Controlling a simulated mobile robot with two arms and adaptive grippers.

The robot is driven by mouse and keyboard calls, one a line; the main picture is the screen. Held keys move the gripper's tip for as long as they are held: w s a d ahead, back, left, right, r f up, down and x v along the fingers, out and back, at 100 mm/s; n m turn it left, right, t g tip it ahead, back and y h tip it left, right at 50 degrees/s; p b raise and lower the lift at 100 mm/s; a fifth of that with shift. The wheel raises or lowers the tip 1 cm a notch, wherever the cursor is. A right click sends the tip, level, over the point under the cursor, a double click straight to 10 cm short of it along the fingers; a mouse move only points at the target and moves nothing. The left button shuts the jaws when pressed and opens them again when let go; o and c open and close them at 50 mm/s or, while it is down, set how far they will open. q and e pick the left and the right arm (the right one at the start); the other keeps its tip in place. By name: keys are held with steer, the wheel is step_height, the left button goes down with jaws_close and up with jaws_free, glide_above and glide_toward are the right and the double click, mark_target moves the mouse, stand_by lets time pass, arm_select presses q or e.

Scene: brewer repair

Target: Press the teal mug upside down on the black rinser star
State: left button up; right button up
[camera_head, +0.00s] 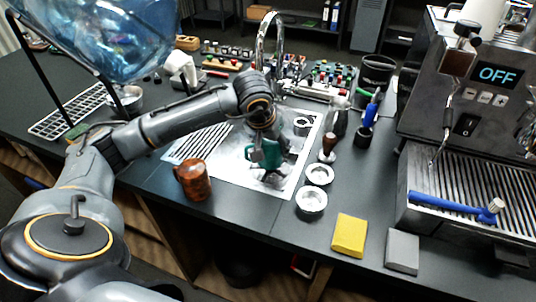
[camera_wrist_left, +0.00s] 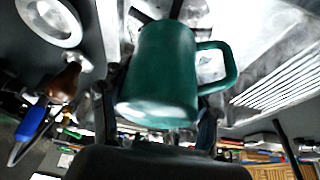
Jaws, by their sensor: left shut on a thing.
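The teal mug (camera_head: 269,155) is in my left gripper (camera_head: 265,145), above the metal sink area in the head view. In the left wrist view the mug (camera_wrist_left: 165,75) fills the middle between the fingers, with its handle to the right. My left gripper is shut on it. Which way the mug's mouth faces is hard to tell. My right gripper is not in view.
A brown mug (camera_head: 193,180) stands left of the sink plate. Two round metal cups (camera_head: 311,200) (camera_head: 319,174) and a tamper (camera_head: 328,148) stand to its right. A tall faucet (camera_head: 268,40) rises behind. A yellow sponge (camera_head: 349,235) lies near the front edge, beside the espresso machine (camera_head: 470,130).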

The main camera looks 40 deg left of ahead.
arm_select(q)
steer(key=shift+r, duration=0.15)
steer(key=shift+r+p, duration=1.65)
steer(key=shift+r, duration=1.25)
